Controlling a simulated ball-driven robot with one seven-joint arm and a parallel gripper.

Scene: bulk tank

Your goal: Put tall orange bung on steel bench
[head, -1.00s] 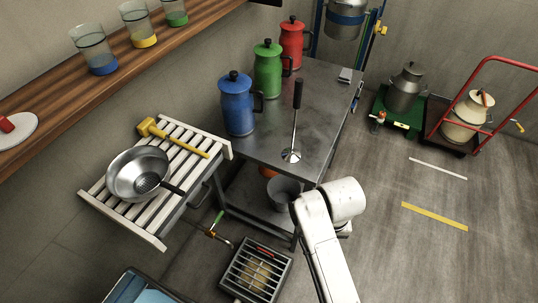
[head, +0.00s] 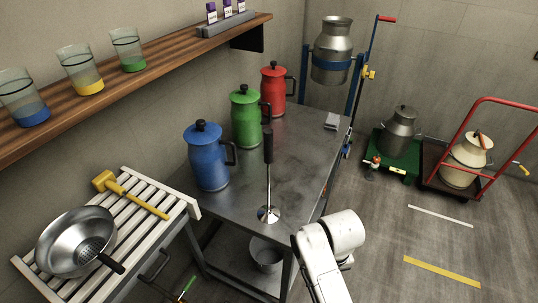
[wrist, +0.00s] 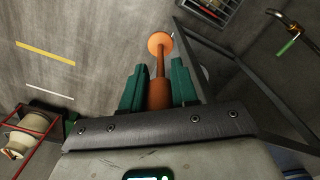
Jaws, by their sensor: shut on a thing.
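In the wrist view, the tall orange bung (wrist: 160,62), with a wide round end and a thin stem, stands between the green fingers of my gripper (wrist: 158,90). My gripper is shut on its thick end. The steel bench (head: 305,155) is in the middle of the head view, and its frame (wrist: 235,75) shows beside the bung in the wrist view. My white arm is at the bench's near right corner in the head view; my gripper and the bung are hidden there.
Blue (head: 209,160), green (head: 246,120) and red (head: 273,90) jugs stand along the bench's wall side. Clear top remains right of the jugs. A bucket (head: 266,257) is below.

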